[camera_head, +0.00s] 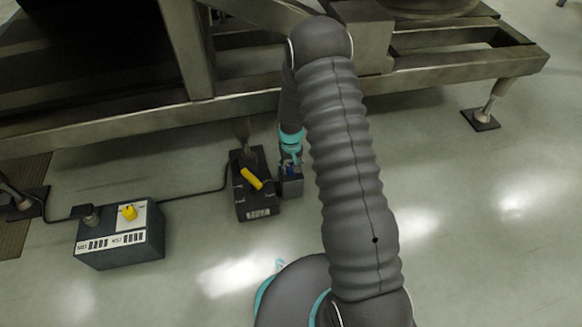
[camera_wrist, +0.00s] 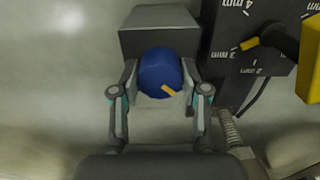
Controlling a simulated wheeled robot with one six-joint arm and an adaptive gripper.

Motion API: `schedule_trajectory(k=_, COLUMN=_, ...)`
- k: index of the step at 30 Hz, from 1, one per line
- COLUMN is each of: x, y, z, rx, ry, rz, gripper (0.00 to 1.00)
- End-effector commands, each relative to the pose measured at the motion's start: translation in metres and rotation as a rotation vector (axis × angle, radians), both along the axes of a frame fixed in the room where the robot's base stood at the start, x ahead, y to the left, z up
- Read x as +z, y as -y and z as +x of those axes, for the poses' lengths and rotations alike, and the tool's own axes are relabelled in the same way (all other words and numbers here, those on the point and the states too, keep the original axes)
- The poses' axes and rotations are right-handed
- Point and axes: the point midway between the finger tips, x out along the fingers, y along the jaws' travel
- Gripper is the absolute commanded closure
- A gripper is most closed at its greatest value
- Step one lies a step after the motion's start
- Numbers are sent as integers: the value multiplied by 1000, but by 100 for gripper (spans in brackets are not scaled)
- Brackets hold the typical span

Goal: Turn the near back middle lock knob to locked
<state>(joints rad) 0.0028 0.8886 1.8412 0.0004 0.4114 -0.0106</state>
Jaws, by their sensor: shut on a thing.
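The lock knob (camera_wrist: 160,72) is a round blue knob with a short orange-yellow mark on its face. The mark points toward the lower right in the wrist view. The knob sits on a grey block (camera_wrist: 160,38). My gripper (camera_wrist: 160,84) is shut on the knob, one finger on its left side and one on its right. In the head view, the grey block (camera_head: 292,187) stands on the floor right of a black box, with my gripper (camera_head: 291,163) over it. The knob is mostly hidden there by my gripper.
The black box (camera_wrist: 258,75) with millimetre marks and a yellow lever (camera_head: 251,178) stands close on the right in the wrist view. A dark box with a yellow knob (camera_head: 129,212) lies farther left. A metal frame (camera_head: 130,125) runs behind. The floor at right is mostly clear.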

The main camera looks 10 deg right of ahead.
Motion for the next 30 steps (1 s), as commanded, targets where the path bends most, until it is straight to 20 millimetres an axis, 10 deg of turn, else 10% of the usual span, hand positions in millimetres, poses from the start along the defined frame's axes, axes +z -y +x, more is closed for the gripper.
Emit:
schedule_trajectory(k=13, x=0, y=0, z=-1, rx=9, ry=-3, rz=0, gripper=90)
schedule_trajectory(k=14, x=0, y=0, z=-1, rx=9, ry=-3, rz=0, gripper=48)
schedule_trajectory(k=16, x=0, y=0, z=-1, rx=9, ry=-2, rz=0, gripper=30)
schedule_trajectory(k=30, x=13, y=0, z=1, rx=8, ry=2, rz=0, gripper=30)
